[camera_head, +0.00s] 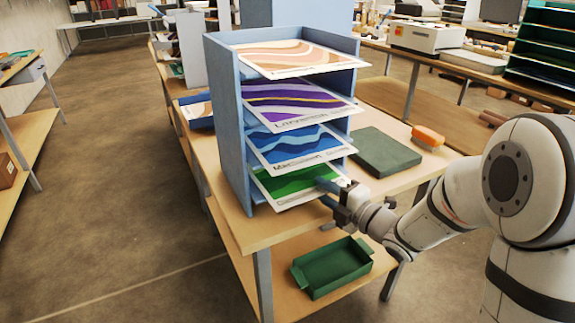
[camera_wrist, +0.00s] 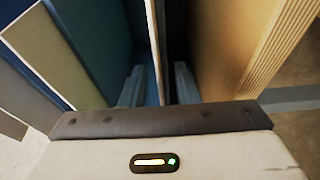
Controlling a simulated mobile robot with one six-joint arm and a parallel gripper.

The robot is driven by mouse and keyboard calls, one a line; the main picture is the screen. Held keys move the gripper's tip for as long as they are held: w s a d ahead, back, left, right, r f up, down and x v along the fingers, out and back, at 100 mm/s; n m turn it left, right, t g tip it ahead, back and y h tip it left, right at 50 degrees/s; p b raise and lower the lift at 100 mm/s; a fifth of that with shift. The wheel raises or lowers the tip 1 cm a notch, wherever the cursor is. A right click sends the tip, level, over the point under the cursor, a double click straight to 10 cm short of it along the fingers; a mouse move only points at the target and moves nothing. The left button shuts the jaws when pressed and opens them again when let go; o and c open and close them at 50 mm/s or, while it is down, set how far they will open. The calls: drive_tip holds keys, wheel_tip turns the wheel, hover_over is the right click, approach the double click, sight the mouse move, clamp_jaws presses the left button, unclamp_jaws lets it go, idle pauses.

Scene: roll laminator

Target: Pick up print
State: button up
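A blue rack (camera_head: 228,125) on a wooden table holds prints on stacked shelves. From the top they are a tan wavy print (camera_head: 290,57), a purple print (camera_head: 290,97), a blue print (camera_head: 292,143) and a green print (camera_head: 285,182). Each sticks out past its shelf. My gripper (camera_head: 326,193) is at the right front edge of the green print, fingers pointing in. In the wrist view, my gripper (camera_wrist: 158,82) has its fingers apart, with a thin pale edge (camera_wrist: 154,50) between them, apparently the green print. I cannot see contact.
A dark green flat block (camera_head: 380,152) and an orange block (camera_head: 427,136) lie right of the rack. A green tray (camera_head: 332,268) sits on the table's lower shelf. A white machine (camera_head: 427,36) stands on the table behind. Open floor lies left.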

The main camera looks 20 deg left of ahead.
drive_tip(key=shift+c, duration=0.2)
clamp_jaws()
idle(0.3)
